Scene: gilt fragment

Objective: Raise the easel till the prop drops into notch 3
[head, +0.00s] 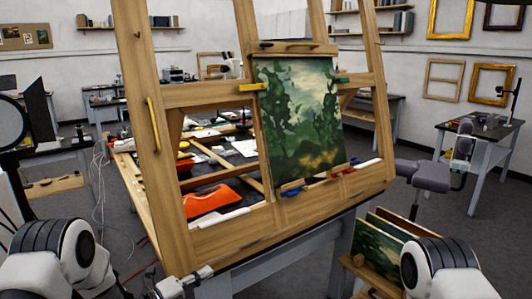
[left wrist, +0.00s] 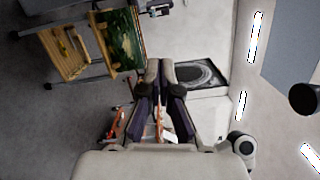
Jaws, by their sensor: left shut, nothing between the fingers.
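The wooden easel (head: 240,237) stands large in the middle of the head view, its frame leaning and holding a green landscape painting (head: 301,118). A yellow handle (head: 152,124) is on its left post. The prop and its notches cannot be made out. My left gripper (head: 182,286) is low in the head view, in front of the easel's lower left, apart from the handle. In the left wrist view its fingers (left wrist: 158,92) are close together, shut and empty. My right arm shows at lower right, but its gripper is out of view.
A rack of canvases (head: 381,247) stands at lower right. A grey stool (head: 422,175) is right of the easel. Cables hang at left.

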